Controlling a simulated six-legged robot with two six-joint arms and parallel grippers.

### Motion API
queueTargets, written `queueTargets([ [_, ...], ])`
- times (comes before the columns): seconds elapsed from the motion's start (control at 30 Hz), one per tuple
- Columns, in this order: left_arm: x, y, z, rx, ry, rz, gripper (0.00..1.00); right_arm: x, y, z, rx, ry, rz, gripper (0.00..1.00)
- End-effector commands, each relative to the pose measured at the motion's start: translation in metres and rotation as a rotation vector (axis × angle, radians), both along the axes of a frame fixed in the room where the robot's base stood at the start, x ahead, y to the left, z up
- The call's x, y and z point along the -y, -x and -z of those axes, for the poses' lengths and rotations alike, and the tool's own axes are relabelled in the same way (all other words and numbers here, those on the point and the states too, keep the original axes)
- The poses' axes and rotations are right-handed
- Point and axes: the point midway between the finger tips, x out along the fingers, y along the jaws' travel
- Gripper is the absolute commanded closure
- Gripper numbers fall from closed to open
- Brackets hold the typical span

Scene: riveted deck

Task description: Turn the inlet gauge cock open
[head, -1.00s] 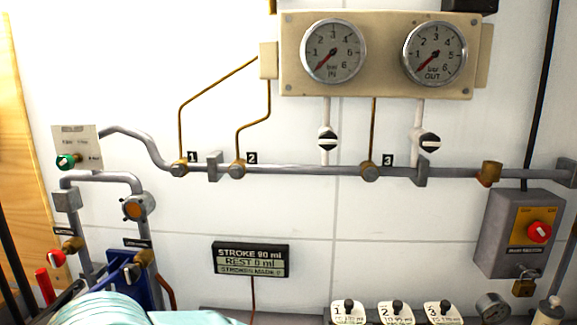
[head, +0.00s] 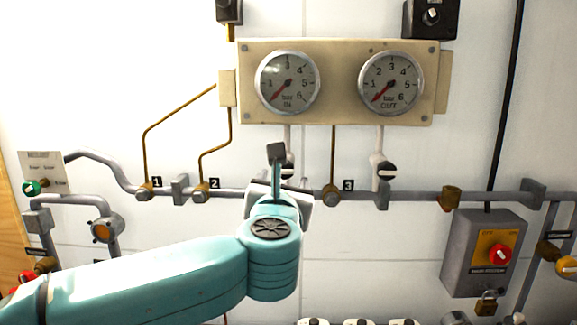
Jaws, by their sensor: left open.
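The inlet gauge cock (head: 289,168) is a small black knob on the white pipe below the IN gauge (head: 287,82). My left gripper (head: 277,165) is in front of it and hides most of it, including its pointer. The gripper is open, its grey fingers pointing at the wall; I cannot tell whether they touch the knob. The IN gauge needle points to the low end of the scale. The outlet gauge cock (head: 386,171), black with a white bar lying about level, sits below the OUT gauge (head: 391,83). My right gripper is not in view.
A grey horizontal pipe (head: 420,197) runs along the wall behind my gripper, with brass fittings marked 1, 2 and 3.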

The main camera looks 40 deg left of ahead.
Motion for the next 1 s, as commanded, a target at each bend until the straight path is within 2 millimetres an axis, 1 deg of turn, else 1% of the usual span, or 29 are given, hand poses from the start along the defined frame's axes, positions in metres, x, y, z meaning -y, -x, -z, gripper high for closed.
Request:
queueTargets([
  [0.03,-0.008,-0.011,-0.002,-0.003,0.001,-0.006,0.35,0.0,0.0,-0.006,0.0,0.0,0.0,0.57],
  [0.1,-0.015,-0.025,-0.002,-0.003,0.0,-0.003,0.35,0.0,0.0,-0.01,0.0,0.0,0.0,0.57],
  [0.2,-0.024,-0.042,-0.001,-0.004,0.0,0.0,0.35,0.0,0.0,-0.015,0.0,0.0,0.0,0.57],
  [0.3,-0.029,-0.055,-0.001,-0.003,0.002,0.002,0.35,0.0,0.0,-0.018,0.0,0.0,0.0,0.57],
  [0.4,-0.033,-0.063,0.0,-0.002,0.001,0.004,0.35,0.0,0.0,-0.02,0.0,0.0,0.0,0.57],
  [0.5,-0.034,-0.067,0.0,0.0,0.002,0.004,0.35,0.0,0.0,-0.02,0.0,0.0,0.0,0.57],
  [0.73,-0.034,-0.067,0.001,0.0,0.002,0.005,0.35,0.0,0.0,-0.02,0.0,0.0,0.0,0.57],
  [0.77,-0.034,-0.067,0.001,0.0,0.002,0.005,0.41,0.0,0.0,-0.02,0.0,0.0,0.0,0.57],
  [0.8,-0.034,-0.067,0.001,0.0,0.002,0.005,0.54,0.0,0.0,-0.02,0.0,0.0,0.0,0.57],
  [0.87,-0.034,-0.067,0.001,0.0,0.002,0.005,0.74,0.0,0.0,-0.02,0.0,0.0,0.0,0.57],
  [0.9,-0.033,-0.067,0.001,-0.001,0.003,0.006,0.87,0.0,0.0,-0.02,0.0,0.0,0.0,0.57],
  [0.93,-0.033,-0.067,0.001,-0.001,0.003,0.006,0.9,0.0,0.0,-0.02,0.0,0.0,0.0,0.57],
  [1.0,-0.033,-0.067,0.001,-0.001,0.003,0.006,0.9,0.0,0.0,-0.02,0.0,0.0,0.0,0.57],
])
